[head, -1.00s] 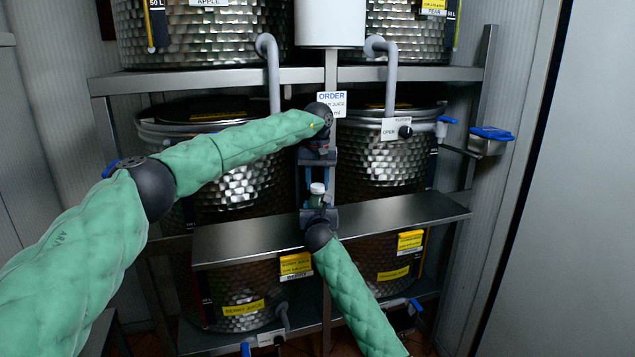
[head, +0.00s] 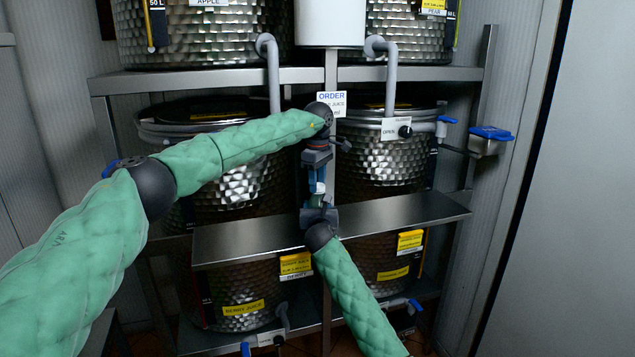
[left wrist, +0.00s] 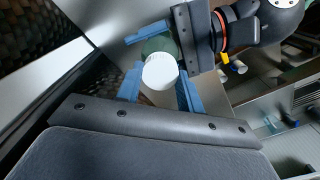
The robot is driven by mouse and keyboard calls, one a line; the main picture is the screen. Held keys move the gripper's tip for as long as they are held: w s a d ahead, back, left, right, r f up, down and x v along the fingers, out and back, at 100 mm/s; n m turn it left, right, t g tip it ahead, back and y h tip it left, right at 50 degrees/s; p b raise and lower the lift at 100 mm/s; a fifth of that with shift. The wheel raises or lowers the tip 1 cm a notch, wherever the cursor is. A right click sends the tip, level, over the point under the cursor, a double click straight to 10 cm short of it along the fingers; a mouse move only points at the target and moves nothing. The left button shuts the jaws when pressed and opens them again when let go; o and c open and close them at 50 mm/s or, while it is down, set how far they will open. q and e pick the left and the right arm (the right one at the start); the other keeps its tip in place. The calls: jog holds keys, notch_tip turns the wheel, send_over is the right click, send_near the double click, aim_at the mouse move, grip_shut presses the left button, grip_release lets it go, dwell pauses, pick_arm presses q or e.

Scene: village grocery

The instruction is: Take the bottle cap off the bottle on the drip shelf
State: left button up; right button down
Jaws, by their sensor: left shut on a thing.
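My left gripper (head: 318,188) reaches down from above and is turned edge-on in the head view. In the left wrist view its two blue fingers stand on either side of the white bottle cap (left wrist: 160,71), shut on it. The green bottle (left wrist: 158,44) shows just beyond the cap; I cannot tell whether the cap still sits on its neck. My right gripper (head: 318,208) comes up from below at the drip shelf (head: 395,212). It is shut around the bottle, with its blue finger and dark body on either side in the left wrist view.
Steel juice tanks (head: 385,165) stand behind the shelf and below it. A grey pipe (head: 270,75) hangs at the left and another (head: 390,75) at the right. An order sign (head: 331,103) is just behind my left wrist. The shelf's right part is bare.

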pick_arm(q)
jog(key=n, duration=0.7)
pick_arm(e)
jog(key=shift+a, duration=0.1)
pick_arm(q)
jog(key=n, duration=0.5)
jog(key=shift+n, duration=0.3)
jog(key=n, duration=0.6)
jog(key=shift+w+r+n, duration=0.1)
jog(key=shift+n, duration=0.3)
jog(key=n, duration=0.5)
jog(key=shift+n, duration=0.3)
pick_arm(e)
jog(key=shift+s, duration=0.1)
pick_arm(q)
jog(key=n, duration=1.6)
